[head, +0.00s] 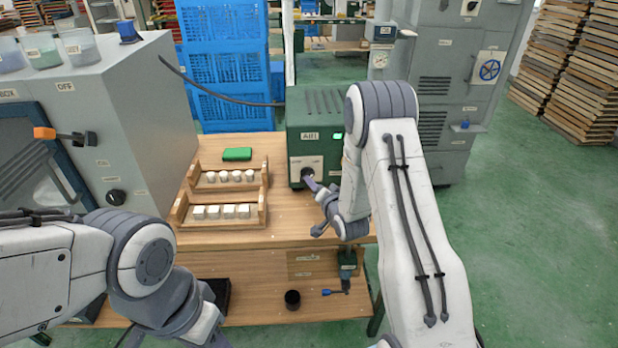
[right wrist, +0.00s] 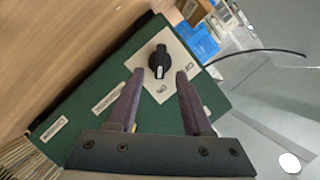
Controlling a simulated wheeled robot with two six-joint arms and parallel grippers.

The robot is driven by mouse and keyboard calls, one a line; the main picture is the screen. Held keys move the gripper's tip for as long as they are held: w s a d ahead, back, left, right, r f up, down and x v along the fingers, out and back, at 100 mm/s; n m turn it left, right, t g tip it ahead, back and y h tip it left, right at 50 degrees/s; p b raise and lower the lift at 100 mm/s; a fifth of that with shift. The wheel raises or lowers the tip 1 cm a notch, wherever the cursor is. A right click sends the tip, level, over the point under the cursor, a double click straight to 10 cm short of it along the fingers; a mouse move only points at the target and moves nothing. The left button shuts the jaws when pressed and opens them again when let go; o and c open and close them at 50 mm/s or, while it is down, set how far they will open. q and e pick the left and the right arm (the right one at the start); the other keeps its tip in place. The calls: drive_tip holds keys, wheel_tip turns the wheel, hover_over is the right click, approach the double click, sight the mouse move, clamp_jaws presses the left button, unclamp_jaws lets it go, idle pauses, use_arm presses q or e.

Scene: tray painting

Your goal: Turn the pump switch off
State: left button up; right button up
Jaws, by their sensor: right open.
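The pump is a green box (head: 315,110) labelled AIR, at the back right of the wooden bench, with a bright green lamp (head: 338,136) on its front. Its switch is a black knob (right wrist: 160,62) on a white plate marked OFF and ON. The knob's white mark seems to point toward ON. My right gripper (right wrist: 160,72) is open, with one fingertip on each side of the knob. Whether they touch it I cannot tell. In the head view my right gripper (head: 311,184) is in front of the switch plate. My left gripper's fingers are not visible.
Two wooden racks of white blocks (head: 224,212) stand left of the pump, with a green block (head: 237,154) behind them. A grey cabinet (head: 140,120) flanks the bench on the left. A dark cup (head: 292,299) stands on the lower shelf.

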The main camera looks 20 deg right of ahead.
drive_tip(key=x, duration=0.5)
drive_tip(key=shift+w+p, duration=0.3)
drive_tip(key=shift+w, duration=0.05)
clamp_jaws()
